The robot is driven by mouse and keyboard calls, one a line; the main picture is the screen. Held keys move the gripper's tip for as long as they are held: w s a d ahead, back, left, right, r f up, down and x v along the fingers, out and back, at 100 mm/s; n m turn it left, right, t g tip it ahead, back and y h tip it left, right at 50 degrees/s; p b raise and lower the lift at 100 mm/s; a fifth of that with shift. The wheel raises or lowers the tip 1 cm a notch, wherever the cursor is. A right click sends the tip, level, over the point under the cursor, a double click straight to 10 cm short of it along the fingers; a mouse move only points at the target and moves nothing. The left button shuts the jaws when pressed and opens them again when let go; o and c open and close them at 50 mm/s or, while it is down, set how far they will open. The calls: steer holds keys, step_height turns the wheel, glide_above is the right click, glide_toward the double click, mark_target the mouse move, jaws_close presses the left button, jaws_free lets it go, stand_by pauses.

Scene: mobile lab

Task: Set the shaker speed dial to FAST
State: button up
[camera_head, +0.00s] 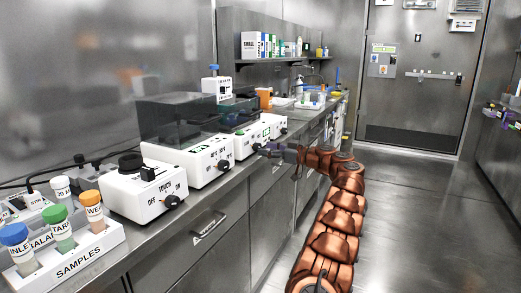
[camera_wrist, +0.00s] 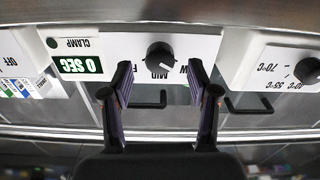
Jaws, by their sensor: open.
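The shaker is the white box (camera_wrist: 138,48) in the middle of the wrist view, where its labels appear upside down. It also stands on the bench in the head view (camera_head: 245,143). Its black speed dial (camera_wrist: 159,56) has a white pointer mark near MID; part of FAST shows to the left and the end of SLOW to the right. My gripper (camera_wrist: 160,73) is open, its two fingers spread either side of the dial, with their tips just short of it. Nothing is between the fingers. In the head view my gripper (camera_head: 267,152) is at the shaker's front.
A white heater with a temperature dial (camera_wrist: 307,70) stands close at right in the wrist view. The shaker has a CLAMP button (camera_wrist: 52,43) and a 0 SEC display (camera_wrist: 80,65). Drawer handles (camera_wrist: 150,101) lie below the bench edge. The floor (camera_head: 410,215) at right is clear.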

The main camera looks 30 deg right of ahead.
mark_target(257, 147)
steer(key=shift+x, duration=1.3)
steer(key=shift+r, duration=0.1)
steer(key=shift+c, duration=0.2)
jaws_close()
